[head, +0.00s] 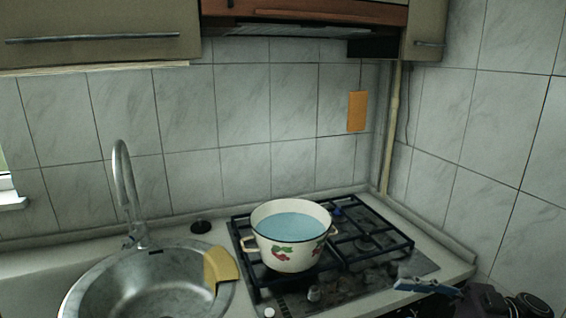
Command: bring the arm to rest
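A white enamel pot (287,255) with a red fruit and green leaf pattern stands upright on the stove grate. Its inside looks pale blue; I cannot tell whether that is water or the enamel. My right gripper (425,284) is at the lower right, by the stove's front right corner and clear of the pot. Its fingers are seen small and from the side, so I cannot tell whether they are open or shut. My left gripper is not in view.
A black gas stove grate (385,246) surrounds the pot. A round metal sink (110,290) with a tall faucet (122,185) lies left, with a yellow sponge (222,264) at its right rim. An orange board (357,111) hangs on the tiled wall. A range hood (305,12) is above.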

